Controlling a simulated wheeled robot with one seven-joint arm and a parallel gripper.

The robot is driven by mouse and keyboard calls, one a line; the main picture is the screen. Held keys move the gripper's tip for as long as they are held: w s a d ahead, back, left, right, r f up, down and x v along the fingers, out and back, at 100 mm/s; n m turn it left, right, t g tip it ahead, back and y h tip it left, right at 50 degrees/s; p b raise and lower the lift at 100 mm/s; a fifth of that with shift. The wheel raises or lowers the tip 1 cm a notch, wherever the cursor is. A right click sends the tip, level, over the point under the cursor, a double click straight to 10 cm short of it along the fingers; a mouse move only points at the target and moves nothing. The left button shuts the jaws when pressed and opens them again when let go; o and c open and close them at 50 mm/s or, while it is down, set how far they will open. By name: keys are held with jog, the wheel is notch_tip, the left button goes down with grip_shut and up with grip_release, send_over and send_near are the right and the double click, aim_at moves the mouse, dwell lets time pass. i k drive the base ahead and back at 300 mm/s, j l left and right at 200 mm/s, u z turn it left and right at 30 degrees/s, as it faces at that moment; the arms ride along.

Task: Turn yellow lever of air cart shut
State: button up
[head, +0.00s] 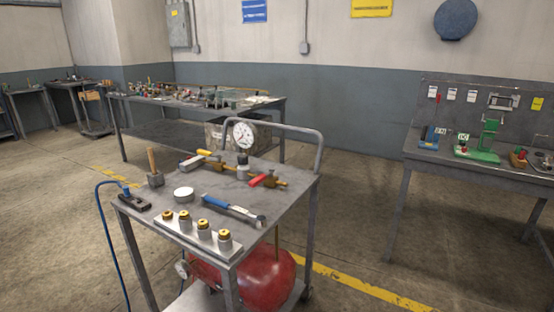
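The air cart (300,187) stands in the middle of the head view, a grey metal cart with a red tank (270,270) on its lower shelf. The yellow lever (204,152) sits on a brass valve (216,164) at the back of the cart top. It slants down to the right toward the fittings; its exact angle to the pipe is too small to tell. A round white gauge (243,135) rises to its right. A red lever (259,181) sits on another brass valve further right. My gripper is not in view.
The cart top also holds a wooden-handled mallet (152,165), a white round tin (184,194), a blue-handled wrench (232,209) and a plate with several brass-topped cylinders (195,235). A cart handle (318,150) arches at the back right. Workbenches stand behind (130,97) and right (425,152).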

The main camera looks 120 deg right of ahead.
aim_at(202, 151)
jog(key=k+z, duration=0.1)
jog(key=z, duration=1.85)
